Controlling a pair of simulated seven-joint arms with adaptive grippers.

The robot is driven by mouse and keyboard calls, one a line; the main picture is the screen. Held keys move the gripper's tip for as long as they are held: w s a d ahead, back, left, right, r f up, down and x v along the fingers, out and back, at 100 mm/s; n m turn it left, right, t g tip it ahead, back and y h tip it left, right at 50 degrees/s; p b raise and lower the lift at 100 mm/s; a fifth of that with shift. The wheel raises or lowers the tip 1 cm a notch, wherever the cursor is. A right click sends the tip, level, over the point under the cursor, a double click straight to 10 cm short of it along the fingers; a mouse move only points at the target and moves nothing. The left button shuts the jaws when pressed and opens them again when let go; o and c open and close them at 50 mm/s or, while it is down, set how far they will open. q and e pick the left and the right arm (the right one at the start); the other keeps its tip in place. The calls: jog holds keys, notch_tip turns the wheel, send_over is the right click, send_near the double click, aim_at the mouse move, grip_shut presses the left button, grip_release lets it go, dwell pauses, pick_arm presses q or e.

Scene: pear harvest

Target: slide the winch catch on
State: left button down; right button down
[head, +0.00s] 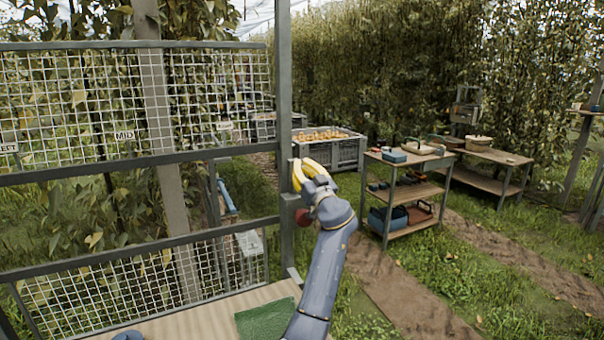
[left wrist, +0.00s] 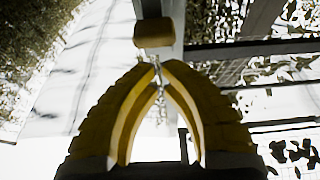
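My left gripper (head: 304,172) has yellow fingers and is raised beside the grey upright post (head: 285,120) of the platform rail. In the left wrist view its fingertips (left wrist: 157,68) come together with hardly any gap, and I see nothing clearly held. A small yellowish block (left wrist: 155,33) sits just beyond the tips, against a grey post; it looks apart from them. It may be the winch catch, but I cannot be sure. A dark red round part (head: 304,217) shows by the post just below the gripper, partly hidden by my arm. My right gripper is not in view.
Mesh rail panels (head: 70,108) close off the left side. A green mat (head: 264,318) lies on the platform deck. Beyond the post stand a shelf cart (head: 402,191) with tools, a bench (head: 490,153) and a grey crate (head: 345,153) of pears. Grass and paths lie between.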

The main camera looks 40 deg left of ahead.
pick_arm(q)
jog(key=r+v, duration=0.1)
jog(key=v, duration=0.8)
jog(key=shift+s+d+r, duration=0.25)
jog(key=shift+d, duration=0.2)
